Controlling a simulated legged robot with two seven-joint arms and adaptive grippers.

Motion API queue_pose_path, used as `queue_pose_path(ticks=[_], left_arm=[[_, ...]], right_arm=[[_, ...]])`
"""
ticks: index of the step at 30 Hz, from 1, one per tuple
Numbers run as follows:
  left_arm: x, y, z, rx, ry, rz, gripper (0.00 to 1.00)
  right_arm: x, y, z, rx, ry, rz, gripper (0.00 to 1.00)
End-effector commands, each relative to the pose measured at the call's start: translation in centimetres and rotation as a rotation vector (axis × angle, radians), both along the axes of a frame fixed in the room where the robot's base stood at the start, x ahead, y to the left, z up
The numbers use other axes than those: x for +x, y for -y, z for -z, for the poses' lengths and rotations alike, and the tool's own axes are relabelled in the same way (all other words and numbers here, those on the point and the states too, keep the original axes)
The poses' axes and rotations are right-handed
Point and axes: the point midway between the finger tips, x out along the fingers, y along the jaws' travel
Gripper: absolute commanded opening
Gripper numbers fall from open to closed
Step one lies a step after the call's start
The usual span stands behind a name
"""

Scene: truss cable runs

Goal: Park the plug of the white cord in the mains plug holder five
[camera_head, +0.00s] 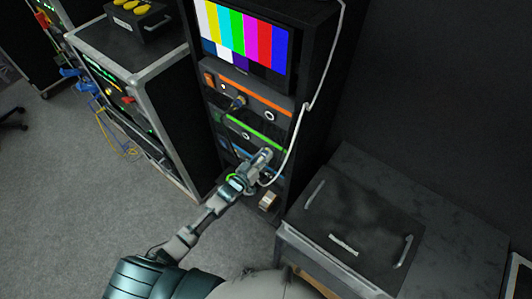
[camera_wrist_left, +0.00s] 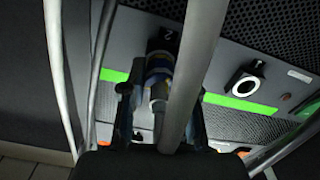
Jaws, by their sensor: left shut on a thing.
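My left gripper (camera_head: 262,158) is at the front of the rack, level with the panel with the green stripe. It is shut on the plug of the white cord (camera_wrist_left: 158,78), which shows pale with a blue band between the fingers in the left wrist view. The white cord (camera_head: 323,70) hangs from the top along the rack's right side and curves in to my gripper. In the wrist view a thick grey length of cord crosses in front of the plug and hides part of it. A dark tag marked 2 is just beyond the plug. I cannot make out holder five. My right gripper is not in view.
The rack holds a colour-bar screen (camera_head: 242,35) above panels with orange, green and blue stripes. A round ring fitting (camera_wrist_left: 245,82) is on the green-striped panel. A grey case (camera_head: 350,215) stands at the right, and another rack (camera_head: 150,75) stands at the left.

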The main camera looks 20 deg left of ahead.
Motion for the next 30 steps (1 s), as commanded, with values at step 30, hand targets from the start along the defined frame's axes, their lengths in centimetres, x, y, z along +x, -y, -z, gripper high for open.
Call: queue_pose_path(ticks=[30], left_arm=[[0.2,-0.01,-0.25,-0.452,-0.182,-0.001,0.0]], right_arm=[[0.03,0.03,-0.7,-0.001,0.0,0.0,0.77]])
